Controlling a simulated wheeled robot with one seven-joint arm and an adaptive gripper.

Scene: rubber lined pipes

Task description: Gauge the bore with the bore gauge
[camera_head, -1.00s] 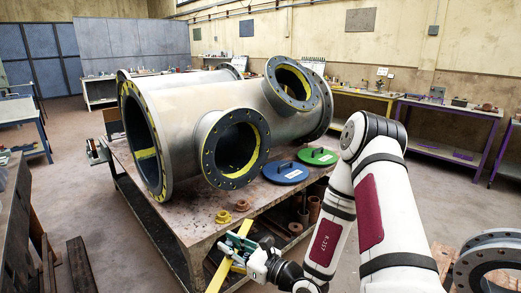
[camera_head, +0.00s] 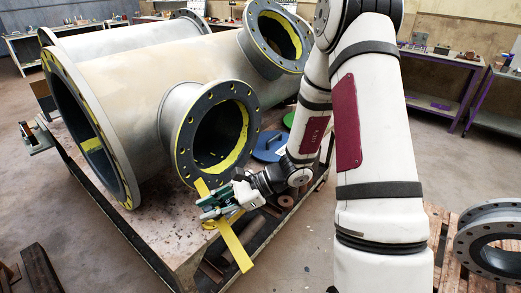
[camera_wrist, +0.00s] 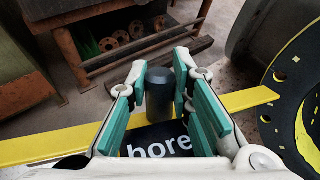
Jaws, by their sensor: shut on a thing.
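The bore gauge (camera_head: 236,246) is a long flat yellow bar. In the wrist view the bar (camera_wrist: 40,148) runs out on both sides of my gripper (camera_wrist: 161,82), with a dark grey cylindrical handle (camera_wrist: 160,95) and a black "bore" label between the green-padded fingers. My gripper (camera_head: 215,203) is shut on the gauge. It is in front of the lower rim of the near branch flange (camera_head: 184,140), whose dark bore has yellow lining patches. The bar's upper end overlaps that rim in the head view; I cannot tell whether they touch. The flange (camera_wrist: 272,120) is at right in the wrist view.
The large grey pipe (camera_head: 130,75) lies on a workbench (camera_head: 125,215) and has another flanged opening (camera_head: 276,37) at upper right. A blue lid (camera_head: 268,147) lies on the bench right of the near flange. Loose flanges (camera_head: 490,255) are at lower right.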

